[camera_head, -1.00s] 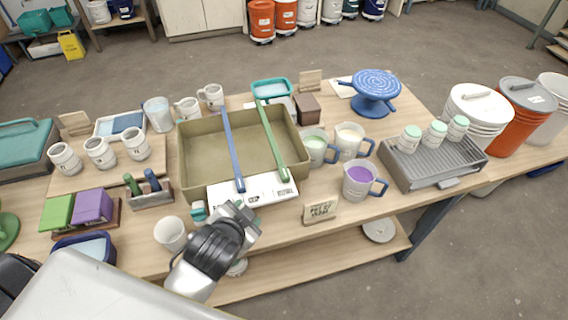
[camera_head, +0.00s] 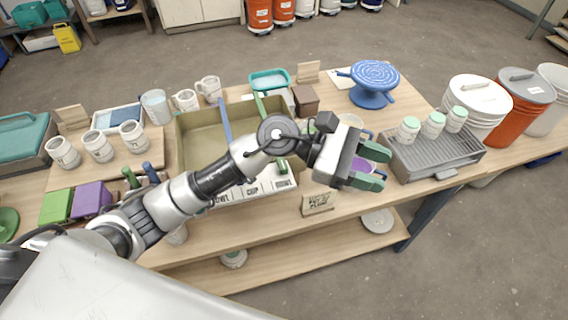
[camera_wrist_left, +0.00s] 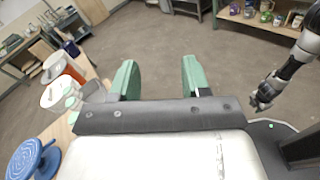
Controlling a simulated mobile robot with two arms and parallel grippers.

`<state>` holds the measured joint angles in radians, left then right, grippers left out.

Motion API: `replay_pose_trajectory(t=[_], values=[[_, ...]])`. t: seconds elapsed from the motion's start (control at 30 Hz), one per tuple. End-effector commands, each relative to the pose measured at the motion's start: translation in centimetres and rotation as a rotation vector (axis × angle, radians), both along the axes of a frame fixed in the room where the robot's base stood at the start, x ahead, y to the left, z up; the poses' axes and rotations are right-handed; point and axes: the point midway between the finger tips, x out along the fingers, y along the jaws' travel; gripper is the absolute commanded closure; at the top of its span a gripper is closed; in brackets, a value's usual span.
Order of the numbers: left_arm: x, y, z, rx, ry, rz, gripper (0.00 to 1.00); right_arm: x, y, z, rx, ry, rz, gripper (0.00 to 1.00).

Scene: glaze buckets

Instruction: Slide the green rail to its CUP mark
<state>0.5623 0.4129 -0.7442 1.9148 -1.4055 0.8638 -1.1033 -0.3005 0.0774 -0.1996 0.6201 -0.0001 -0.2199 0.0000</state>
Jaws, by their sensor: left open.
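The green rail (camera_head: 283,167) lies across the olive basin (camera_head: 198,146), right of the blue rail (camera_head: 225,119). My left arm hides the middle of the green rail. The white strip (camera_head: 256,189) at the basin's front bears marks, one reading CUP; the arm hides part of it. My left gripper (camera_head: 374,167) is open and empty, right of the basin and in front of the purple mug, which it partly hides. Its green fingers also show apart in the left wrist view (camera_wrist_left: 156,80). My right gripper (camera_wrist_left: 262,95) shows small at the right of that view, its jaws unclear.
A grey rack (camera_head: 440,157) with several green-lidded jars stands to the right, with buckets (camera_head: 522,100) beyond. A blue turntable (camera_head: 374,82) stands behind. A small wooden sign (camera_head: 318,203) stands at the table's front edge. White mugs (camera_head: 98,146) stand left.

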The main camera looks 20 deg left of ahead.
Motion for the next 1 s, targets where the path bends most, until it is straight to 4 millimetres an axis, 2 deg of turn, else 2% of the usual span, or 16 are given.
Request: replay_pose_trajectory(t=[0.03,0.1,0.17,0.2,0.3,0.4,0.5,0.67,0.77,1.0], values=[[0.6,0.7,-1.6,0.174,-0.14,-0.072,0.53,0.0,0.0,0.0,0.0,0.0,0.0,0.57],[1.6,2.6,-4.1,0.421,-0.306,-0.179,0.53,0.0,0.0,0.1,0.0,-0.001,0.0,0.57],[2.9,5.1,-5.7,0.628,-0.418,-0.267,0.53,0.0,0.0,0.1,0.0,-0.001,0.0,0.57],[3.8,6.9,-6.4,0.758,-0.474,-0.323,0.53,0.0,0.0,0.1,0.0,-0.001,0.0,0.57],[6.0,11.5,-7.0,1.041,-0.557,-0.439,0.53,0.0,0.0,0.1,0.0,-0.001,0.0,0.57],[7.4,15.1,-6.6,1.238,-0.582,-0.519,0.53,0.1,0.0,0.1,0.0,-0.001,0.0,0.57],[8.0,17.2,-6.1,1.345,-0.579,-0.563,0.53,0.1,0.0,0.1,0.0,-0.001,0.0,0.57],[8.2,18.0,-6.7,1.382,-0.572,-0.584,0.53,0.1,0.0,0.6,0.0,-0.001,0.0,0.57],[8.1,17.9,-8.1,1.38,-0.57,-0.584,0.53,0.1,-0.1,1.3,-0.001,-0.001,0.001,0.57],[8.1,17.8,-12.7,1.377,-0.57,-0.583,0.53,0.1,-0.3,3.0,-0.004,-0.001,0.002,0.57]])
